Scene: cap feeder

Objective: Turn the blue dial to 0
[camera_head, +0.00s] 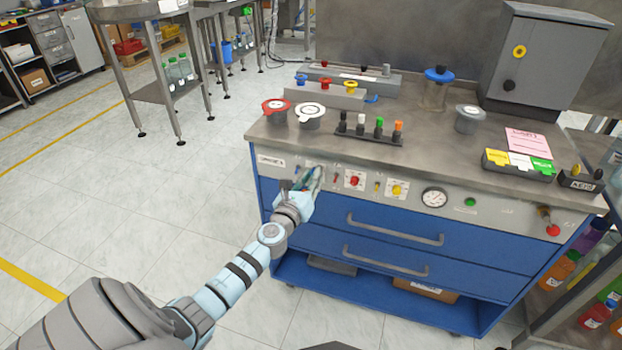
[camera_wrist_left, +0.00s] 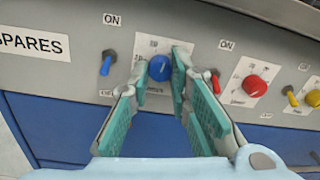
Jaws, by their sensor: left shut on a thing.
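The blue dial (camera_wrist_left: 160,68) sits on a white label plate on the grey front panel (camera_wrist_left: 60,75), in the left wrist view. My left gripper (camera_wrist_left: 161,72) is at the panel, with its two teal-padded fingers on either side of the dial, shut on it. In the head view my left gripper (camera_head: 312,180) reaches the left part of the panel and hides the dial. The fingers and the small size hide most of the scale, so I cannot read the dial's setting. My right gripper is not in view.
A blue toggle switch (camera_wrist_left: 106,63) is left of the dial and a red toggle (camera_wrist_left: 215,82) close right of it. Farther right are a red dial (camera_wrist_left: 253,86) and a yellow dial (camera_head: 397,190). Blue drawers with handles (camera_head: 395,229) lie below.

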